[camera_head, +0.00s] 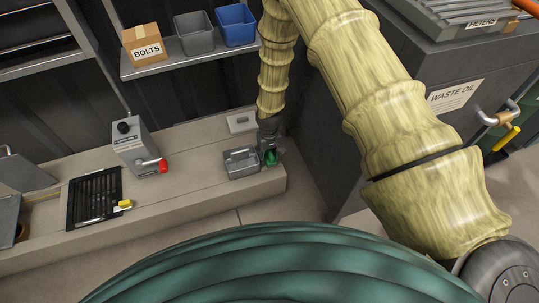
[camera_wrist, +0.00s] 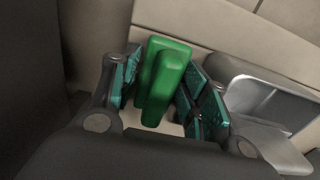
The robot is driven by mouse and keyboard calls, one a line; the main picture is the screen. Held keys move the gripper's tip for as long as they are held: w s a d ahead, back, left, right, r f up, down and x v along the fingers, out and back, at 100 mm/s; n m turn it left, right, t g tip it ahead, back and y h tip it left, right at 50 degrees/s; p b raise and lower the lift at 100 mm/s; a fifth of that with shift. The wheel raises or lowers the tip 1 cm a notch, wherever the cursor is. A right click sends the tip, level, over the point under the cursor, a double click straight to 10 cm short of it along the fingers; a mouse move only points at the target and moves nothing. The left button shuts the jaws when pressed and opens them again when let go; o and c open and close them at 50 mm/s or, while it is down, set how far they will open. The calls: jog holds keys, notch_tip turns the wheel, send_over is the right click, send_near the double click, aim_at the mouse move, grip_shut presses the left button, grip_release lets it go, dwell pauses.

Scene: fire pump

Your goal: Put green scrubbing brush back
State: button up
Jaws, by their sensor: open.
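The green scrubbing brush (camera_head: 271,157) is at the right end of the concrete ledge, beside a grey metal basin (camera_head: 241,163). In the wrist view the brush (camera_wrist: 165,72) stands between the two fingers of my gripper (camera_wrist: 162,90). The fingers are apart, with teal pads on either side of the brush. The right pads look very close to it; I cannot tell whether they touch. The basin (camera_wrist: 268,98) is right of the gripper in the wrist view. My gripper (camera_head: 269,146) points down over the brush in the head view; its fingers are mostly hidden there.
A lidded grey plate (camera_head: 241,122) lies behind the basin. A grey box with a red-knobbed lever (camera_head: 132,146) and a dark grate (camera_head: 95,198) are further left. A shelf above holds a BOLTS box (camera_head: 146,46) and bins. The WASTE OIL cabinet (camera_head: 400,130) stands to the right.

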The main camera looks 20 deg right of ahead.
aim_at(269, 151)
notch_tip(269, 151, up, 12)
jog(key=p, duration=0.4)
jog(key=shift+r, duration=0.1)
jog(key=s+d+f, duration=0.1)
jog(key=s, duration=1.1)
jog(key=s+d+f, duration=0.1)
jog(key=s+f, duration=0.1)
jog(key=s, duration=1)
jog(key=s+d+f, duration=0.1)
jog(key=s+f, duration=0.1)
jog(key=s, duration=1)
jog(key=shift+s+d+f+m, duration=0.15)
jog(key=shift+d+f+m, duration=0.15)
jog(key=shift+m, duration=0.1)
